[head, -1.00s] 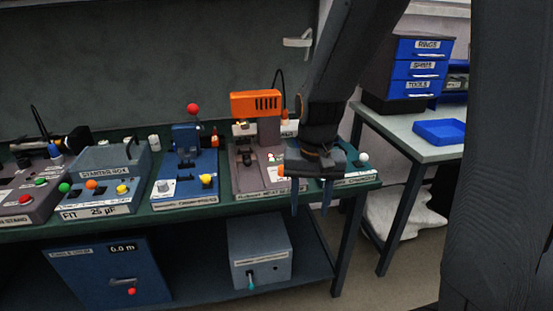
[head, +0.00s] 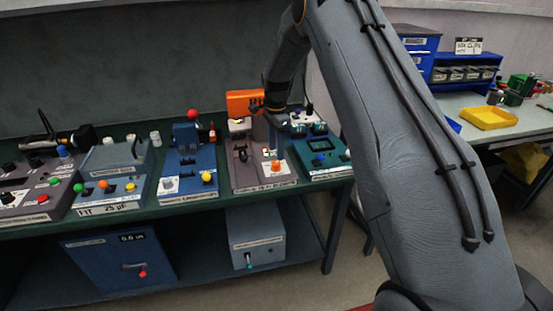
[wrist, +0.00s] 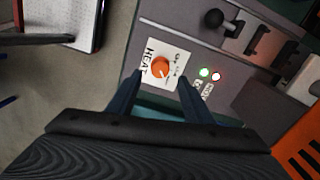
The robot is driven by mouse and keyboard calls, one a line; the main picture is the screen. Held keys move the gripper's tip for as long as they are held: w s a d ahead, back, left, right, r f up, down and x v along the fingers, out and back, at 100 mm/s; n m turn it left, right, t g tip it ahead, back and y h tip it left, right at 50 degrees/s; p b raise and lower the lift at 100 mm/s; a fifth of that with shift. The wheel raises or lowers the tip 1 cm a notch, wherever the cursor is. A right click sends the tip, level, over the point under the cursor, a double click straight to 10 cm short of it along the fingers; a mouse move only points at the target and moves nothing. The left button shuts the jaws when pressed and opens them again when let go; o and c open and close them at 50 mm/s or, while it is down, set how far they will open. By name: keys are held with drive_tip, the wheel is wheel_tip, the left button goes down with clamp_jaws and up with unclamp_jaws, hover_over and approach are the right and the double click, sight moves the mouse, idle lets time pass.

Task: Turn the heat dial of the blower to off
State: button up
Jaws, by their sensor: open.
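The blower (head: 246,178) is a grey-brown unit on the green bench, with an orange housing (head: 243,102) at its top. Its orange heat dial (wrist: 162,68) sits on a white plate marked HEAT in the wrist view, and the dial also shows in the head view (head: 276,168). The gap between fingertips and dial cannot be judged.
Green and red lamps (wrist: 210,75) and a black knob (wrist: 215,19) are near the dial. A teal unit (head: 322,158) stands close to the right, a blue press-like unit (head: 187,165) to the left. A separate table (head: 530,118) is at the right.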

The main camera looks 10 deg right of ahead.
sight(276, 163)
drive_tip(key=shift+f+p, duration=1.05)
drive_tip(key=shift+f, duration=2)
drive_tip(key=c, duration=1.1)
drive_tip(key=shift+o, duration=0.2)
